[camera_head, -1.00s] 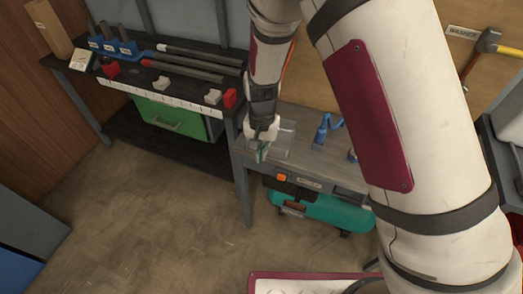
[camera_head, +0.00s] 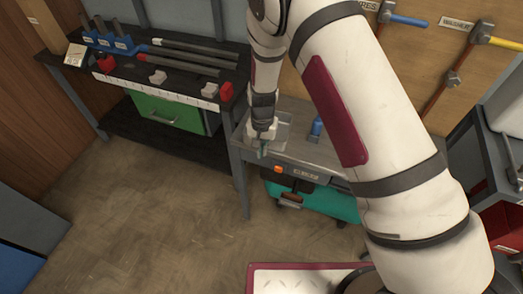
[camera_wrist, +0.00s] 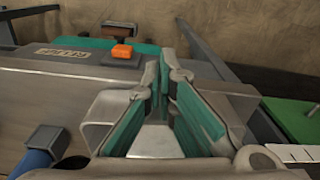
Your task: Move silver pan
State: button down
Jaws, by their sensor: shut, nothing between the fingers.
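A shiny, see-through-looking silver pan (camera_head: 285,134) sits on the grey workbench (camera_head: 310,152), near its left end. My gripper (camera_head: 262,152) points down at the pan's left part in the head view. In the wrist view, my gripper (camera_wrist: 160,75) has its teal-padded fingers converging at the tips, with nothing held between them. Grey metal walls (camera_wrist: 103,112) beside the fingers look like the pan, but I cannot tell them surely from finger links. Whether the fingers touch the pan is unclear.
A blue clamp (camera_head: 316,128) stands on the bench right of the pan, partly hidden by my arm. A dark shelf with rods (camera_head: 195,58) and a green drawer (camera_head: 168,113) stands left.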

jog(key=shift+w, duration=0.1)
jog(key=w+b, duration=0.1)
jog(key=w, duration=0.1)
jog(key=w+d+b, duration=0.1)
jog(key=w+b, duration=0.3)
jog(key=w, duration=0.1)
jog(key=shift+d+f, duration=0.15)
jog(key=shift+d, duration=0.1)
jog(key=shift+w+d+b, duration=0.1)
jog(key=shift+w+b, duration=0.2)
jog(key=shift+w, duration=0.05)
jog(key=shift+r, duration=0.2)
